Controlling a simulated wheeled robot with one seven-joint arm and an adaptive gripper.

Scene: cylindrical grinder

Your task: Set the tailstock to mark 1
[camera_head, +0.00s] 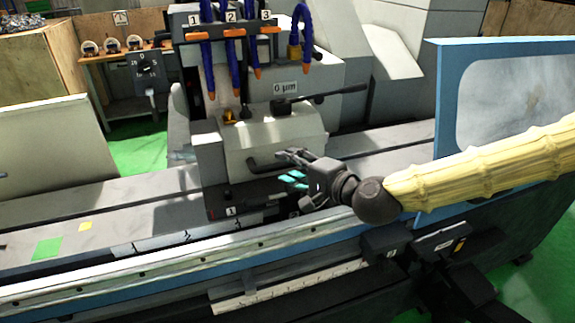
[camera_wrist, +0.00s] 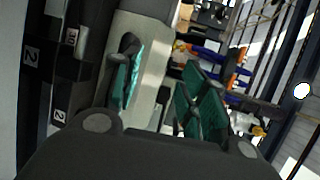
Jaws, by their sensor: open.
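The tailstock (camera_head: 255,140) is a pale grey block on the machine's table, in the middle of the head view. A dark handle (camera_head: 265,164) sticks out low on its front. A label reading 1 (camera_head: 231,211) is at the foot of the tailstock. My gripper (camera_head: 291,168) is open, with teal finger pads, just right of the handle and in front of the housing. I cannot tell whether it touches the handle. In the wrist view my gripper (camera_wrist: 162,88) has its fingers apart, with the pale housing (camera_wrist: 152,65) showing between and beyond them.
Blue hoses with orange nozzles (camera_head: 235,62) hang above the tailstock. A long black lever (camera_head: 335,93) sits on top beside the 0 µm label (camera_head: 285,87). A blue-framed guard (camera_head: 505,90) stands right. The table's left part (camera_head: 110,205) is mostly clear.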

